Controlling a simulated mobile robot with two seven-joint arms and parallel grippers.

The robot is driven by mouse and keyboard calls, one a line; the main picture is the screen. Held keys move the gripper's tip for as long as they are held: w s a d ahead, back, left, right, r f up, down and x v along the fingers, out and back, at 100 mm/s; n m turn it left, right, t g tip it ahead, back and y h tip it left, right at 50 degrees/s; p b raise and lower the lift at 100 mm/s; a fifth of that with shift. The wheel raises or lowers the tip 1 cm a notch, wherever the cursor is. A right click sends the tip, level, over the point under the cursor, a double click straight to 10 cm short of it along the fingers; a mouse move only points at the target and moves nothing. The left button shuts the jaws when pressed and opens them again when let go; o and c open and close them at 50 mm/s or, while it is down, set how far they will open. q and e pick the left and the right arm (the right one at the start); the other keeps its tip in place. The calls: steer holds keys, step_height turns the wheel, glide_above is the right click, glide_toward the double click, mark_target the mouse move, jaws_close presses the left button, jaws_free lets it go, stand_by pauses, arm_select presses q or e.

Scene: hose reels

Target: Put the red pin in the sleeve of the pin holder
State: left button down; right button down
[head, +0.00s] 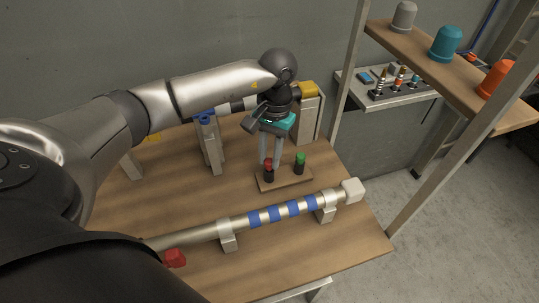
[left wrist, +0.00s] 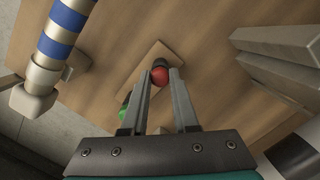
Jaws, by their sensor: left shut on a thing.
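The pin holder is a small wooden board (head: 285,183) on the table with two dark upright sleeves. The red pin (head: 268,163) is at the left sleeve (head: 269,176), upright, its red head showing above the black. I cannot tell how deep it sits. A green pin (head: 300,157) stands at the right sleeve (head: 299,169). My left gripper (head: 269,160) points down over the holder, shut on the red pin. In the left wrist view the red head (left wrist: 160,77) is between the fingertips (left wrist: 161,72), and the green pin (left wrist: 125,110) is beside the left finger.
A metal tube with blue bands (head: 285,211) lies on supports in front of the holder, with a red part (head: 175,257) near its left end. Grey stands (head: 209,150) and (head: 309,118) rise behind. A shelf (head: 465,65) with coloured domes is at right.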

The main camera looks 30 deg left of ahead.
arm_select(q)
steer(key=shift+f, duration=0.15)
steer(key=c, duration=0.7)
jaws_free()
steer(key=shift+r+p, duration=0.4)
steer(key=r, duration=0.4)
steer(key=w+r, duration=0.1)
steer(key=r, duration=0.7)
steer(key=shift+w+r, duration=0.15)
steer(key=shift+w, duration=0.25)
